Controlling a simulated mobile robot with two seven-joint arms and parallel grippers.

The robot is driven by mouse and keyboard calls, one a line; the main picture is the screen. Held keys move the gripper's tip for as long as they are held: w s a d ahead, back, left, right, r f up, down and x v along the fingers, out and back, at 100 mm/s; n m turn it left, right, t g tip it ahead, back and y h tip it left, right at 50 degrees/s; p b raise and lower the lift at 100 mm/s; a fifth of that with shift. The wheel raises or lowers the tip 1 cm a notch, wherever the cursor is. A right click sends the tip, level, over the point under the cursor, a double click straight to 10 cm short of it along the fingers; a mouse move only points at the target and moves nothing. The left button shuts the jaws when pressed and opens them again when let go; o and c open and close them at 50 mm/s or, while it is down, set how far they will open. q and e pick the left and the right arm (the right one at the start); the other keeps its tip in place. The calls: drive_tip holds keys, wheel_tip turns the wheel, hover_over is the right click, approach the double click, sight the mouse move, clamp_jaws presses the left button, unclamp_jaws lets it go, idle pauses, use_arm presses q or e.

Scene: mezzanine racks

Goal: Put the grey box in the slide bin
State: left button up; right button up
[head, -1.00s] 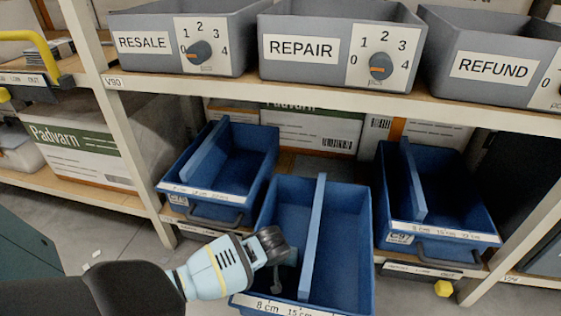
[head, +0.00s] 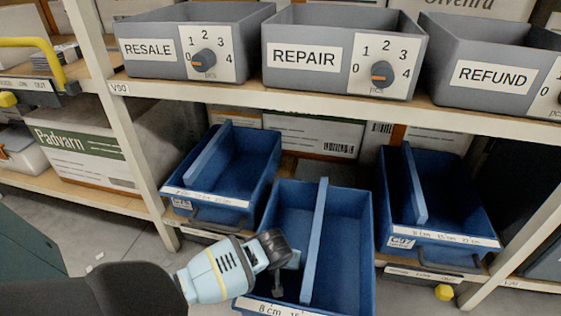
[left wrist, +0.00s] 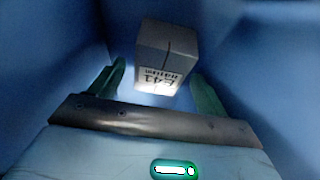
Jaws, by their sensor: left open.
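The middle blue slide bin (head: 360,240) is pulled out in front of the lower shelf, with a lengthwise divider (head: 316,240). My left gripper (head: 282,280) reaches down into its left compartment. The grey box (left wrist: 167,50), with a printed label on the side facing me, shows in the left wrist view against blue walls. My left gripper (left wrist: 158,75) is open, its green fingers on either side of the box's near end. Contact between fingers and box cannot be told. In the head view the box is not clearly made out behind the gripper.
Two other blue bins with dividers stand on the lower shelf, left (head: 262,160) and right (head: 455,200). Grey bins marked RESALE (head: 150,48), REPAIR (head: 300,58) and REFUND (head: 495,75) stand on the shelf above. A rack post (head: 120,130) rises at left.

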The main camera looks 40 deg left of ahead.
use_arm(q)
drive_tip(key=p+v, duration=0.4)
drive_tip(key=v, duration=0.6)
drive_tip(key=shift+p, duration=0.35)
use_arm(e)
wheel_tip(320, 180, up, 6)
drive_tip(key=w+t, duration=0.1)
drive_tip(key=w, duration=0.1)
use_arm(q)
drive_tip(key=shift+r, duration=0.15)
